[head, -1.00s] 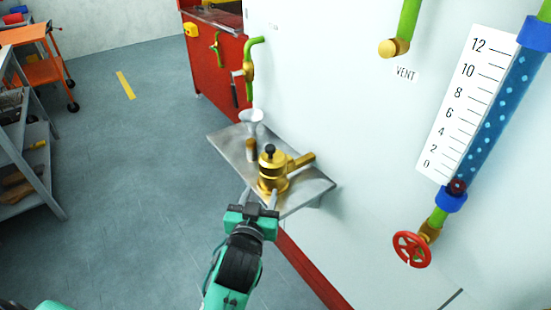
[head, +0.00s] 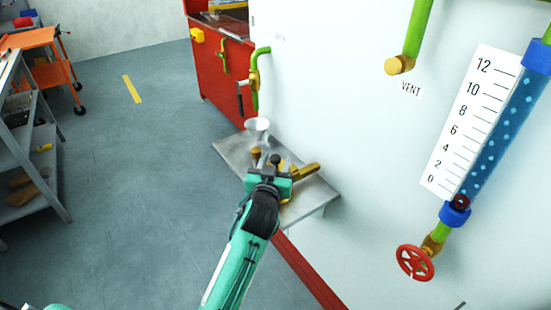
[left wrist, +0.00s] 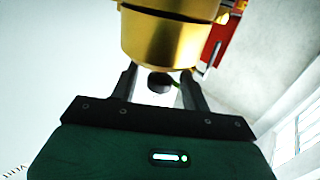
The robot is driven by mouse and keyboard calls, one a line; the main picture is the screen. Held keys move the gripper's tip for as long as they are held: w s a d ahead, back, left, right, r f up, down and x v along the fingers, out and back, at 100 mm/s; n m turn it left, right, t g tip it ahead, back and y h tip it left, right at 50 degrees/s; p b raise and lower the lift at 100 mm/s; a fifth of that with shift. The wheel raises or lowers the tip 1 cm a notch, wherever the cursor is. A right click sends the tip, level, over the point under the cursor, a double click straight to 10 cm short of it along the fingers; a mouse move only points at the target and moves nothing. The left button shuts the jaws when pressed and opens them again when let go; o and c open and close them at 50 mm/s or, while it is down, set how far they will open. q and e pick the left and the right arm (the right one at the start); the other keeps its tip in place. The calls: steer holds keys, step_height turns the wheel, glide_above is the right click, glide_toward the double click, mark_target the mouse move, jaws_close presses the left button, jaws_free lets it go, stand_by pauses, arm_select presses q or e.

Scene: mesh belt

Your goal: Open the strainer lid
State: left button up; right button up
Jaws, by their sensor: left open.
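The brass strainer (head: 285,195) stands on a grey metal shelf (head: 327,198) fixed to the white wall. Its side branch (head: 306,170) points right, and its black knob (head: 275,159) shows just past my gripper. My left gripper (head: 271,170) is over the strainer in the head view and hides most of its body. In the left wrist view, the strainer's brass body (left wrist: 165,38) fills the top middle. The left gripper (left wrist: 160,78) has its fingers apart, with the dark round knob (left wrist: 159,83) showing between them. I cannot tell if they touch it. My right gripper is not in view.
A pale funnel (head: 257,126) and a small brass-topped item (head: 256,154) stand on the shelf behind the gripper. A red valve wheel (head: 415,262) and a level gauge (head: 505,125) are on the wall at right. The floor left of the shelf is clear.

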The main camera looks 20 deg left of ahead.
arm_select(q)
steer(key=shift+w, duration=0.5)
jaws_close()
steer(key=shift+r, duration=0.1)
